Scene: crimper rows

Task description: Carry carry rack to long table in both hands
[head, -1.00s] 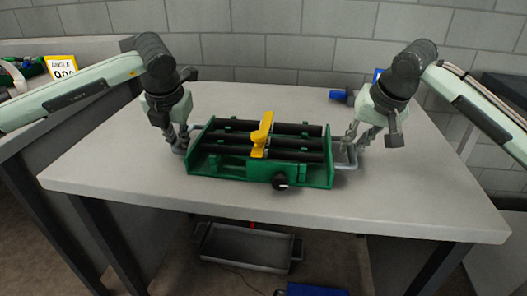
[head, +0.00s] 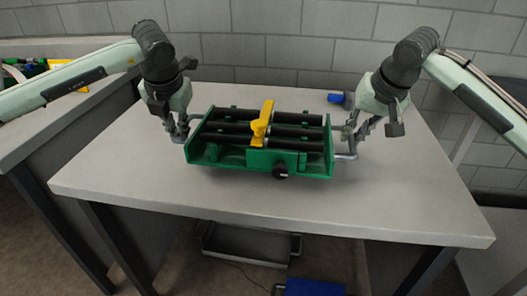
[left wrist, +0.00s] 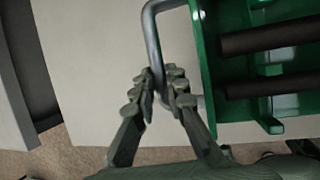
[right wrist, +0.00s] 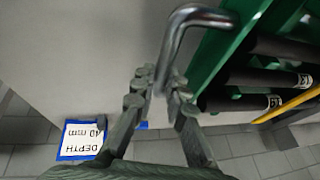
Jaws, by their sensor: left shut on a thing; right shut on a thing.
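The carry rack (head: 225,157) is a green frame with black bars, a yellow lever (head: 262,125) and a black knob at the front. It looks level over the grey table (head: 140,185); I cannot tell whether it touches it. My left gripper (head: 179,138) is shut on the rack's left grey handle, also seen in the left wrist view (left wrist: 153,35). My right gripper (head: 352,136) is shut on the right handle (head: 347,156), which also shows in the right wrist view (right wrist: 177,45). The fingertips partly hide both handles.
A small blue item (head: 336,97) lies at the back of the table. A grey tray (head: 245,244) and a blue box (head: 312,288) are below it. Another bench (head: 30,145) stands at the left. A "DEPTH 40 mm" card (right wrist: 85,140) shows in the right wrist view. The front tabletop is clear.

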